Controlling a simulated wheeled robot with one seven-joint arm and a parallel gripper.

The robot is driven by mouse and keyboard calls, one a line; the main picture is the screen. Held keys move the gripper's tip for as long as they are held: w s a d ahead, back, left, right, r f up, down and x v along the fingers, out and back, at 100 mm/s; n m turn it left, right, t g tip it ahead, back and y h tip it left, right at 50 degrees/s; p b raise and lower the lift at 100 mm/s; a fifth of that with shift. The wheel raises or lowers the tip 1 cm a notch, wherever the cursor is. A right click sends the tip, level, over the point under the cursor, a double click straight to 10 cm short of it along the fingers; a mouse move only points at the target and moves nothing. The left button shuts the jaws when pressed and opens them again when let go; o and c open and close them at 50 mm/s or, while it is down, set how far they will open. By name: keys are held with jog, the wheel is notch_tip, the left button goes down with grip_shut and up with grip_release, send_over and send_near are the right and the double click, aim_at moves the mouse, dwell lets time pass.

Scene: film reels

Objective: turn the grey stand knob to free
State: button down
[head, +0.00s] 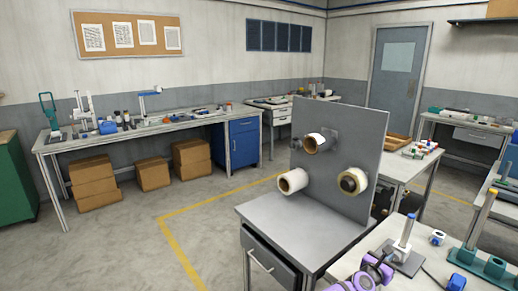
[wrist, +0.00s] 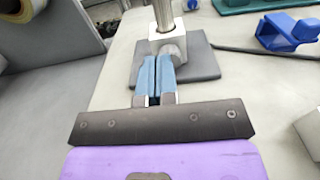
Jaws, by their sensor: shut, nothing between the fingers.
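The grey stand has a flat dark grey base (head: 402,262) and an upright metal post with a blue top (head: 407,228) on the near right table. In the wrist view its base (wrist: 203,62) lies behind my fingertips, and the post rises from a light grey block (wrist: 170,42). I cannot clearly make out the knob or its setting; my fingers may cover part of it. My gripper (wrist: 157,60), with blue fingers and a purple body, is shut and empty. Its tips are at the front of the block; I cannot tell whether they touch.
A blue holder (wrist: 288,30) stands right of the stand, with a teal base (head: 474,262) beyond. A pale block (wrist: 310,132) is at the right edge. A grey upright panel (head: 340,130) with several reels stands to the left. Table between panel and stand is clear.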

jog(key=shift+s+a+f, duration=0.2)
jog(key=shift+a+f, duration=0.1)
jog(key=shift+s, duration=0.1)
